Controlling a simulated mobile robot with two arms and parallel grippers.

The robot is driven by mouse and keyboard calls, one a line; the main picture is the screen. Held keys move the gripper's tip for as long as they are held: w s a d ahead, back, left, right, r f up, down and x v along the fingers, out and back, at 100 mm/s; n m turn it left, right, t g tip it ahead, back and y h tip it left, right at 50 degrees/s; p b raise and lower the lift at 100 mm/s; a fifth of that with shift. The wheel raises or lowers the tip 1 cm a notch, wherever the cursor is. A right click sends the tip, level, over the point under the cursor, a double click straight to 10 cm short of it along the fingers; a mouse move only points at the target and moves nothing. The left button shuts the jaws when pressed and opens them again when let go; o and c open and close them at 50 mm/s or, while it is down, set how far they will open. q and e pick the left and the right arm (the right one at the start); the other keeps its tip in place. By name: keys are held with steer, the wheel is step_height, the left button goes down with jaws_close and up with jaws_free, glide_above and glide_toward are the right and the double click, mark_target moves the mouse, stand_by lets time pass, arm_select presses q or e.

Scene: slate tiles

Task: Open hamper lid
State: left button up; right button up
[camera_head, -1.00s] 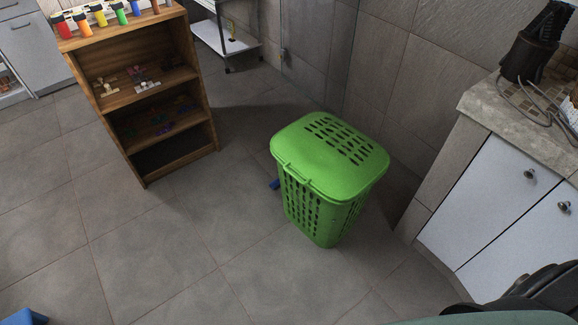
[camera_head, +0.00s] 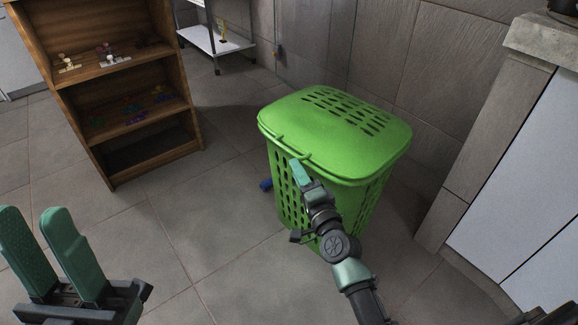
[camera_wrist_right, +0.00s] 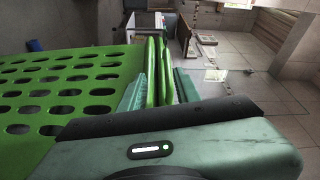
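The green hamper (camera_head: 285,210) stands on the floor right of centre, its slotted lid (camera_head: 330,125) down flat on top. The front of the lid has a small raised lip or handle (camera_head: 287,143). My right gripper (camera_head: 301,172) is at the front of the hamper, just below the lid's front edge. In the right wrist view its two teal fingers (camera_wrist_right: 160,88) stand apart, one on each side of green rim pieces (camera_wrist_right: 151,72); contact is hard to judge. My left gripper (camera_head: 58,250) is at lower left, open and empty, away from the hamper.
A wooden shelf (camera_head: 120,75) with small items stands at the left back. A white rack (camera_head: 215,40) is behind. A counter with white cabinet doors (camera_head: 515,170) is at the right. A blue object (camera_head: 266,185) lies beside the hamper. The floor between shelf and hamper is clear.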

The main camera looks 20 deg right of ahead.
mark_target(288, 150)
steer(key=w, duration=0.2)
steer(key=w+r+b, duration=0.1)
steer(key=w, duration=0.2)
steer(key=w+b, duration=0.1)
steer(key=w, duration=0.2)
steer(key=shift+a+r, duration=0.15)
steer(key=shift+r, duration=0.15)
jaws_close()
stand_by(1.2)
